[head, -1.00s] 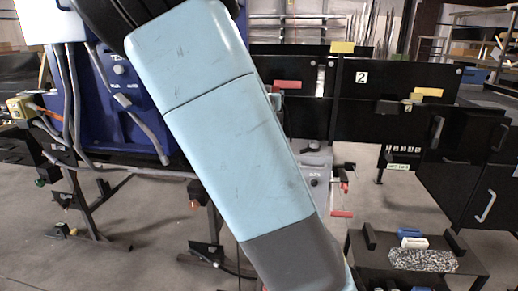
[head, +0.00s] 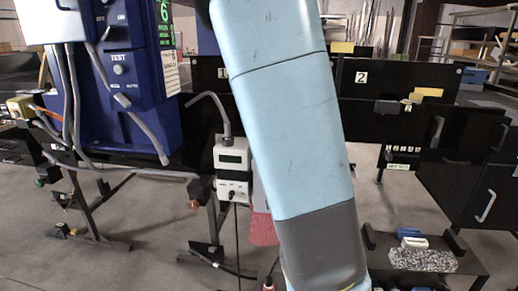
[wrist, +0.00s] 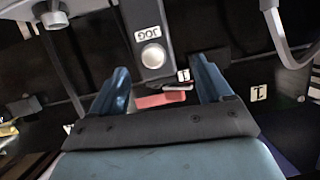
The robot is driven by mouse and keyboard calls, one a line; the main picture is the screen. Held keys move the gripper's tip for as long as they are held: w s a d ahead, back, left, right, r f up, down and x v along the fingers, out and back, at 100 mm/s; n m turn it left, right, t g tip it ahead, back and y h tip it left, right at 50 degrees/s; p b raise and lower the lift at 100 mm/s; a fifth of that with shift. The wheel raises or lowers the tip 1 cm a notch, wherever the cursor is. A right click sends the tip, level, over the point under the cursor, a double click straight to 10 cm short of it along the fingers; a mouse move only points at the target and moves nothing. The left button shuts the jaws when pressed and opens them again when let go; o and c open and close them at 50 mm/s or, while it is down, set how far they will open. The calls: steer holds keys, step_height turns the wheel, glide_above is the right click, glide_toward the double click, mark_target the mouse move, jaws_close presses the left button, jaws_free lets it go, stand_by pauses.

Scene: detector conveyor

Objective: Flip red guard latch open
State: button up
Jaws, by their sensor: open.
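In the wrist view, a red bar (wrist: 160,99), which looks like the red guard latch, shows between the two blue fingers of my gripper (wrist: 162,74). A pale metal piece is at its right end. The fingers are apart with nothing gripped. I cannot tell how far the red bar is from the fingertips or whether anything touches it. In the head view my arm covers the place of the latch, and my gripper is not visible there.
A dark box with a round JOG button (wrist: 152,55) stands just beyond the fingers. Black guard panels (head: 376,120) run behind my arm. A blue control cabinet (head: 122,85), a white meter box (head: 231,165) and a red mesh piece (head: 262,228) are left. A black cart (head: 440,262) stands at lower right.

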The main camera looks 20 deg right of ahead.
steer(key=s+a+f+g+y, duration=0.2)
steer(key=s+a+f+y, duration=0.15)
steer(key=f, duration=0.25)
steer(key=s+a+r+n+g+y, duration=0.2)
steer(key=s+a+r+y, duration=0.1)
steer(key=s+a+y, duration=0.2)
steer(key=shift+s+a+r+n, duration=0.35)
steer(key=shift+s+a, duration=0.6)
steer(key=shift+s, duration=1.1)
steer(key=shift+f, duration=0.1)
